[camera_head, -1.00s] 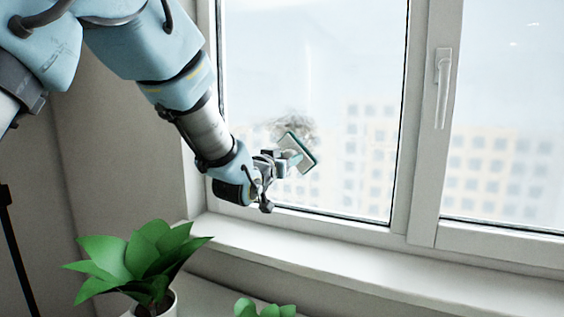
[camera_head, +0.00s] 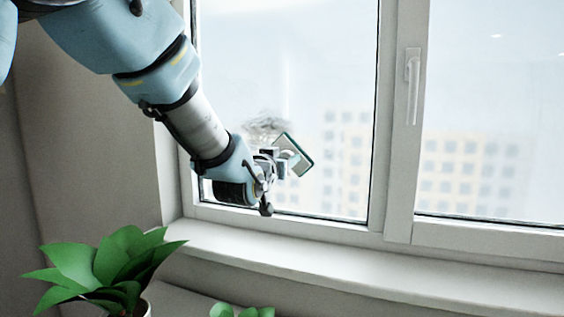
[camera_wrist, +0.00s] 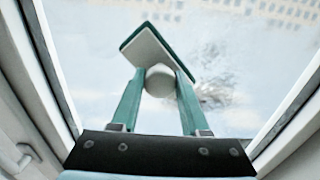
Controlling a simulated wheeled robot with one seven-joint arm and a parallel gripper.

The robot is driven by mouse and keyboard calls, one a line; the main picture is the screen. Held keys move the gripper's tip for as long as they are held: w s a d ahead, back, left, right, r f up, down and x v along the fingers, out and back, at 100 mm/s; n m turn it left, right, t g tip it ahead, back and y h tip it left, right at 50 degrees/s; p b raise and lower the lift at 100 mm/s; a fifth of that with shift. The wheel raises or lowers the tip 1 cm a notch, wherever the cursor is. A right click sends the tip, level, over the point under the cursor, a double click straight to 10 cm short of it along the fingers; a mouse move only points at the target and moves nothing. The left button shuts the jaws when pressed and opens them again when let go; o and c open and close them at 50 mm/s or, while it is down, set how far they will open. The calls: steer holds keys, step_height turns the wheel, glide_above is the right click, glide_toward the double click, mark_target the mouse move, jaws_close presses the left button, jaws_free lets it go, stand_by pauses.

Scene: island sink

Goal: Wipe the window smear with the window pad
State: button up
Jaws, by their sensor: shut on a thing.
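The window pad (camera_head: 295,155) is a flat pad with a dark green edge and a pale face. It also shows in the wrist view (camera_wrist: 158,50), tilted, with a pale rounded handle. My gripper (camera_head: 272,163) is shut on that handle; its two green fingers (camera_wrist: 158,92) close on either side of it. The window smear (camera_head: 268,124) is a grey smudge on the left pane, above and left of the pad in the head view. In the wrist view the smear (camera_wrist: 215,90) lies right of the fingers. I cannot tell whether the pad touches the glass.
The window frame (camera_head: 397,150) divides two panes, with a white handle (camera_head: 413,85) on it. The sill (camera_head: 300,262) below is bare. A potted plant (camera_head: 105,270) stands at the lower left and a smaller green plant (camera_head: 240,311) at the bottom edge.

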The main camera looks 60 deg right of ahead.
step_height(320, 180, up, 2)
steer(key=shift+r+p, duration=0.1)
steer(key=shift+p, duration=0.2)
steer(key=shift+w+a+b, duration=0.65)
steer(key=shift+w+a, duration=0.5)
steer(key=shift+w, duration=3.1)
steer(key=shift+w+a+b, duration=0.65)
steer(key=shift+w+a, duration=0.45)
steer(key=shift+w, duration=3.15)
steer(key=s+d+r+b, duration=0.2)
steer(key=s+b, duration=0.4)
steer(key=s, duration=0.4)
steer(key=shift+s+d+b, duration=0.15)
steer(key=shift+d+b, duration=0.15)
steer(key=shift+d, duration=0.1)
